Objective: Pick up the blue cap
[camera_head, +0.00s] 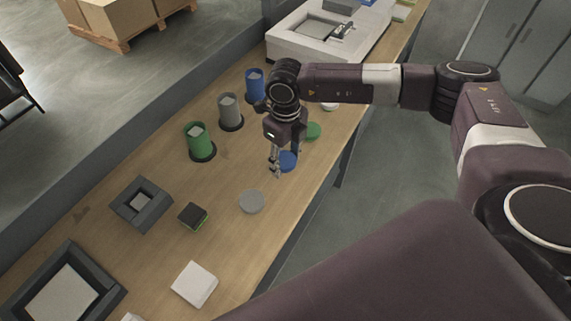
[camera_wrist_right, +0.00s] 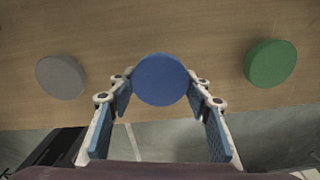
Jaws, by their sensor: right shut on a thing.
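The blue cap (camera_head: 290,161) is a round disc near the table's front edge, and it also shows in the right wrist view (camera_wrist_right: 160,79). My right gripper (camera_head: 279,170) is shut on it, with one finger at each side of the disc in the wrist view. I cannot tell whether the cap is clear of the table. A grey cap (camera_head: 252,201) and a green cap (camera_head: 313,131) lie on the table on either side of it. My left gripper is not in view.
Green (camera_head: 198,141), grey (camera_head: 230,111) and blue (camera_head: 255,85) cylindrical containers stand behind the caps on the wooden table (camera_head: 232,240). A small black block (camera_head: 193,216), a white block (camera_head: 195,284) and dark square trays (camera_head: 141,204) lie to the left. A white machine (camera_head: 300,45) stands at the far end.

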